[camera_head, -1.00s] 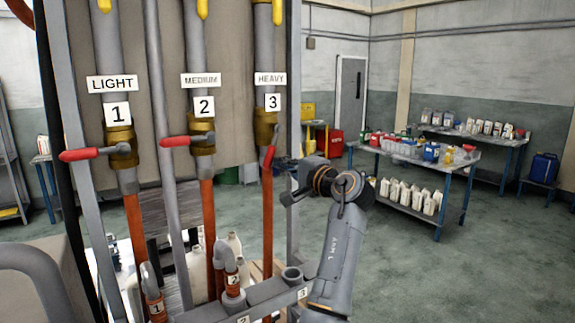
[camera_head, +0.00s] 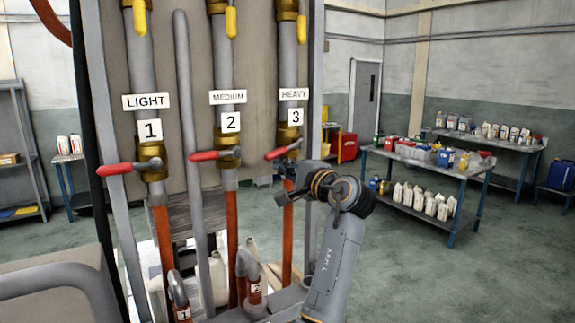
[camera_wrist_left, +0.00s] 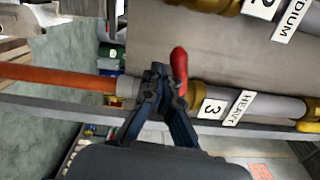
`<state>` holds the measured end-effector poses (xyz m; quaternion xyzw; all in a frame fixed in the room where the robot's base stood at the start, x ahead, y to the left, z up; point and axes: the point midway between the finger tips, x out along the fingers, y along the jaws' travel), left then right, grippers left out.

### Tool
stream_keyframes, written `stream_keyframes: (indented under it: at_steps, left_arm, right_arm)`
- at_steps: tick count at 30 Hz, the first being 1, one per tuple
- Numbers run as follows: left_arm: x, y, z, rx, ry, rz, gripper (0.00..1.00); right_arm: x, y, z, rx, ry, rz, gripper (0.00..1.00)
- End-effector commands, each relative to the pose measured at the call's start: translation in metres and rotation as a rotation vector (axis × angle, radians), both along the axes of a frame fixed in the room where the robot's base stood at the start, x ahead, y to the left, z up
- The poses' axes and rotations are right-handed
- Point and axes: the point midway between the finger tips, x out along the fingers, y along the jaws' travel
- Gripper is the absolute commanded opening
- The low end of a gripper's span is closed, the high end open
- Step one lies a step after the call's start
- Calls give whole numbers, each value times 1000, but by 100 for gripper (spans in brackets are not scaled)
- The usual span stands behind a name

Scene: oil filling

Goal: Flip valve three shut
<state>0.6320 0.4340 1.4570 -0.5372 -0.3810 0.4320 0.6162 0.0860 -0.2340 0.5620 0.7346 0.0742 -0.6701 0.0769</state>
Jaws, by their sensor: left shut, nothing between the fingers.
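Valve three is the brass valve (camera_head: 288,136) on the pipe labelled HEAVY 3. Its red lever (camera_head: 278,153) points left across the pipe, with its tip slightly low. My left gripper (camera_head: 283,198) is just below the lever, in front of the pipe, shut and empty. In the left wrist view, the gripper's closed fingertips (camera_wrist_left: 160,74) are beside the red lever (camera_wrist_left: 179,68); I cannot tell whether they touch it. The valve body also shows there behind the fingers. My right gripper is not in view.
Valve one's red lever (camera_head: 115,169) and valve two's red lever (camera_head: 208,155) also point left across their pipes. A grey upright post (camera_head: 318,80) stands right of pipe three. Tables with bottles (camera_head: 450,170) are farther right, with open floor before them.

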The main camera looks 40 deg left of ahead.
Motion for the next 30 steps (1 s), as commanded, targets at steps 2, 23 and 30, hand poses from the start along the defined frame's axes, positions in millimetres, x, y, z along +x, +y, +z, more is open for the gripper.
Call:
stream_keyframes:
  at_steps: [2,23,30]
  left_arm:
    - [-3,2,11,24,52,2,0]
    - [-8,3,22,108,250,-1,0]
    - [-8,3,22,108,249,-1,0]
  right_arm:
    - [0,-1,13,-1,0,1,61]
    - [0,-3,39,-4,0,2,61]
    - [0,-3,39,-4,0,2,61]
